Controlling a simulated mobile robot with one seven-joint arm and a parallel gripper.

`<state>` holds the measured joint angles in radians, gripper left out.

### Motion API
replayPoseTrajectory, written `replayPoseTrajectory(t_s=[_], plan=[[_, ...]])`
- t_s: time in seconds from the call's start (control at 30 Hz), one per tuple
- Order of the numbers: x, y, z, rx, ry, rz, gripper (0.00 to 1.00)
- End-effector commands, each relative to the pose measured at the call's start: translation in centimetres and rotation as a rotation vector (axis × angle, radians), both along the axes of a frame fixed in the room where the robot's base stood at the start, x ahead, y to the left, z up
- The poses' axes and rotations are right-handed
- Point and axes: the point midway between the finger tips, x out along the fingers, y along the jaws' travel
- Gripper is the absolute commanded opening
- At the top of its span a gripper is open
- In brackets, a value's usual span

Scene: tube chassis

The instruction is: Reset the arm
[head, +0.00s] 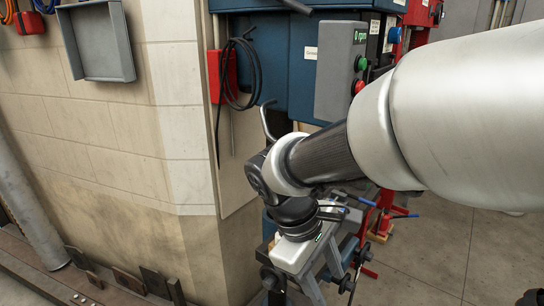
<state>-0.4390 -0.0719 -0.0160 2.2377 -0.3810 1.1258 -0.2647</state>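My arm reaches in from the right edge of the head view, thick and silvery, and narrows to a dark ribbed section with a white ring. I cannot see anything held.
A blue cabinet (277,62) with a grey button panel (341,72) stands behind the arm. A red box (222,77) with a black cable is on its side. A grey tray (95,42) hangs on the block wall at left.

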Motion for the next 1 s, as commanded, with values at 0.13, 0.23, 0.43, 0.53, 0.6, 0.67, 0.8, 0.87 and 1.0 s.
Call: replayPoseTrajectory(t_s=[0.13,0.23,0.43,0.53,0.6,0.67,0.8,0.87,1.0], plan=[[-2.0,-2.1,3.1,0.205,-0.193,-0.284,0.44],[-2.9,-2.8,4.4,0.303,-0.293,-0.422,0.44],[-4.2,-3.8,6.5,0.451,-0.455,-0.627,0.44],[-4.8,-4.1,7.3,0.514,-0.528,-0.712,0.44],[-5.1,-4.4,7.9,0.557,-0.581,-0.767,0.44],[-5.1,-4.3,10.0,0.566,-0.588,-0.779,0.44],[-5.0,-4.3,12.9,0.563,-0.581,-0.774,0.44],[-5.0,-4.3,14.3,0.562,-0.58,-0.773,0.44],[-5.0,-4.3,17.4,0.561,-0.58,-0.771,0.44]])
